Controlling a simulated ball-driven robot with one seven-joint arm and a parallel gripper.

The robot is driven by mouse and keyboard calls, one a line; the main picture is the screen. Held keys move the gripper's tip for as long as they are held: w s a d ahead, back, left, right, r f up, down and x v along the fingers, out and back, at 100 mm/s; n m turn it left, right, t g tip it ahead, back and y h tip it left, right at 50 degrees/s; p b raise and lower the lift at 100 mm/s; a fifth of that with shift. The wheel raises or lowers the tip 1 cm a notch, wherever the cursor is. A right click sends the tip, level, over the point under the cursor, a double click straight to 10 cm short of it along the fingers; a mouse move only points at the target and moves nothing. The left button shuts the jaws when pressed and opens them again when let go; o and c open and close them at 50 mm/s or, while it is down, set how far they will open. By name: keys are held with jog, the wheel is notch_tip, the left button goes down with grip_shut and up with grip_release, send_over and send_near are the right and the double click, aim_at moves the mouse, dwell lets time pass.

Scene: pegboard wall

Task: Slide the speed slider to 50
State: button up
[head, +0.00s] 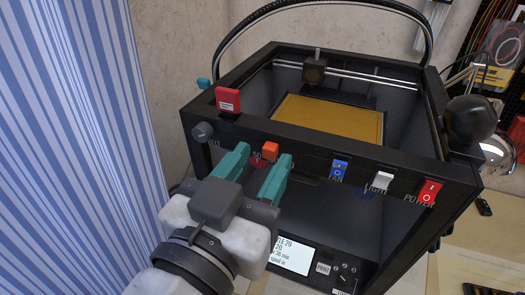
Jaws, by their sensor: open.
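The printer (310,132) is a black open-topped box with controls along its front top edge. No control shows a readable speed label. An orange block (270,149) on that edge may be the slider's knob; a label below it is partly hidden by my gripper, and I cannot read a setting. My gripper (265,155) has two teal fingers spread apart and empty. In the picture, the orange block lies between the fingertips. Whether either finger touches it I cannot tell.
Along the front edge are a grey knob (203,131), a red tag-like piece (228,100), a blue fan switch (338,170), a white light switch (382,181) and a red power switch (430,192). A screen (291,256) sits lower down. A striped curtain (80,120) hangs left.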

jog(key=shift+x, duration=0.8)
jog(key=shift+c, duration=0.2)
grip_shut()
